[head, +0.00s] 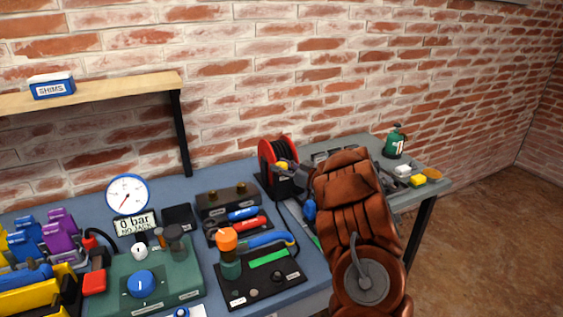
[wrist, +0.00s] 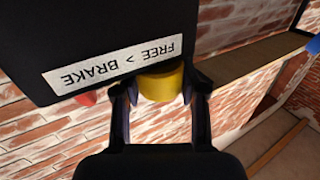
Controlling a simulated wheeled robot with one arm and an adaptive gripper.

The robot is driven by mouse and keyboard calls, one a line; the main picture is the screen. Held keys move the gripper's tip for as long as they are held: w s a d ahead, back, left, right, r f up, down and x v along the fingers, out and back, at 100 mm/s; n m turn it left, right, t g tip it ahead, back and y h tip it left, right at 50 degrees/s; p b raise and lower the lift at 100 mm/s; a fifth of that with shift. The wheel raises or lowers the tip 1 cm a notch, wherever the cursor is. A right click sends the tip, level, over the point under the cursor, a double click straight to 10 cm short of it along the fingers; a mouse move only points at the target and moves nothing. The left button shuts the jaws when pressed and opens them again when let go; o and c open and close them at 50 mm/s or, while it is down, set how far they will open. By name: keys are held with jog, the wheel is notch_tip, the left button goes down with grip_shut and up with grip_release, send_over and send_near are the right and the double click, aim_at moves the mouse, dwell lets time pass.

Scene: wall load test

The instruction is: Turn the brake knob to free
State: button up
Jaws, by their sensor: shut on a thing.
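The brake knob is a yellow cylinder (wrist: 160,84) on the front of a black block. A white label (wrist: 112,65) on that block reads "FREE > BRAKE" and appears upside down in the wrist view. My gripper (wrist: 158,92) has one finger on each side of the knob and is shut on it. In the head view the knob (head: 282,165) is a small yellow spot on the red and black cable reel (head: 272,155). My gripper (head: 289,169) reaches it from the right. My brown arm hides part of the bench beyond.
A green console (head: 180,283) with a blue knob, a gauge (head: 127,194) and a "0 bar NO JACK" display stand at left. A black panel (head: 262,287) with an orange-topped part is at front centre. A shelf holds a SHIMS box (head: 51,86).

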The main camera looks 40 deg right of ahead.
jog(key=shift+f+y, duration=0.1)
jog(key=shift+y, duration=0.2)
jog(key=o, duration=1.2)
jog(key=shift+c, duration=0.2)
jog(key=shift+s, duration=0.15)
